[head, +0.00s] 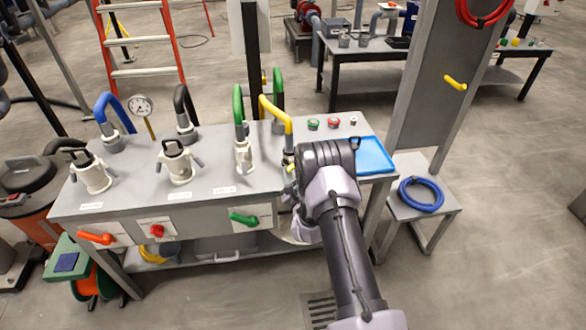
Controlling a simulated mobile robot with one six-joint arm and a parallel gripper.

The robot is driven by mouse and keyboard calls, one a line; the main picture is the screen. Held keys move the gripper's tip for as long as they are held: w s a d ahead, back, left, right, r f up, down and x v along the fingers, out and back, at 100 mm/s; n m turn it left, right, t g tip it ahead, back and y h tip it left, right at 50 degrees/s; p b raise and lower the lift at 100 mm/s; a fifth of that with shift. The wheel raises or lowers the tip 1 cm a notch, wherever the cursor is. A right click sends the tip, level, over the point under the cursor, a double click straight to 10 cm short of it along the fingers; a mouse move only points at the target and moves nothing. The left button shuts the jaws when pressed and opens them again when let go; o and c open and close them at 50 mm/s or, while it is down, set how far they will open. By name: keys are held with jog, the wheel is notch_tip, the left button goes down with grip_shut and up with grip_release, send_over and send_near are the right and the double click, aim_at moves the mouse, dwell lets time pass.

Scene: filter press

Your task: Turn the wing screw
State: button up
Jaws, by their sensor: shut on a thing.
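My gripper (291,180) is at the right part of the grey bench, beside the foot of the yellow hose (276,112). My own dark and pale wrist covers much of it from the right. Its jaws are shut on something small. The wing screw itself cannot be made out clearly, and the contact is hidden from this view. A small yellow part (291,168) shows just above the gripper.
The bench (220,205) carries several white fittings, blue, black and green hoses, a gauge (141,106), push buttons (333,123) and a blue tray (373,156). Orange and green handles (244,218) stick out in front. A grey post (428,90) stands right. Floor is clear at front right.

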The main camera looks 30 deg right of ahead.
jog(key=shift+f+m, duration=0.1)
jog(key=shift+m, duration=0.2)
dwell(0.4)
jog(key=o, duration=1.4)
